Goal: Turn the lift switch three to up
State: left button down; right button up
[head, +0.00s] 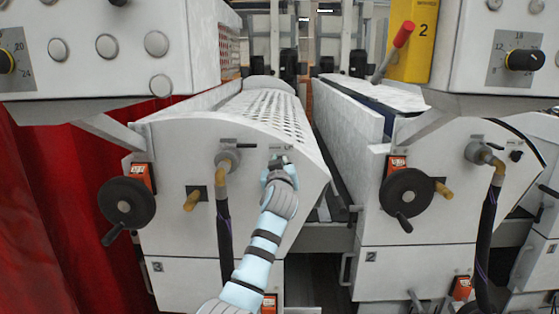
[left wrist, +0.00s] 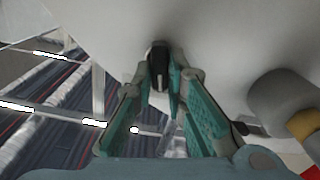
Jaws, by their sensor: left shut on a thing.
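A small black switch knob (left wrist: 158,58) with a pale line on it sits on the white panel. In the left wrist view it is between the fingertips of my left gripper (left wrist: 160,85), which is shut on it. In the head view my left gripper (head: 280,163) reaches up to the upper right of the left machine's white front panel (head: 180,150) and mostly hides this knob. A similar black knob (head: 516,156) shows on the right machine. I cannot read any label that names the switch. My right gripper is not in view.
A pipe fitting with a hose (head: 228,160) is left of my gripper; the fitting also shows in the left wrist view (left wrist: 280,100). A black handwheel (head: 126,204) stands out farther left. A second handwheel (head: 407,193) is on the right machine, across a narrow gap.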

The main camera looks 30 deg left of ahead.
pick_arm(q)
jog(key=shift+w+d+f+m+p, duration=0.15)
jog(key=shift+m+p, duration=0.9)
jog(key=shift+m, duration=1.15)
jog(key=shift+d+r+m+p, duration=0.1)
jog(key=shift+m+p, duration=0.95)
jog(key=shift+m, duration=1.15)
jog(key=shift+f, duration=0.1)
jog(key=c, duration=1.6)
grip_release()
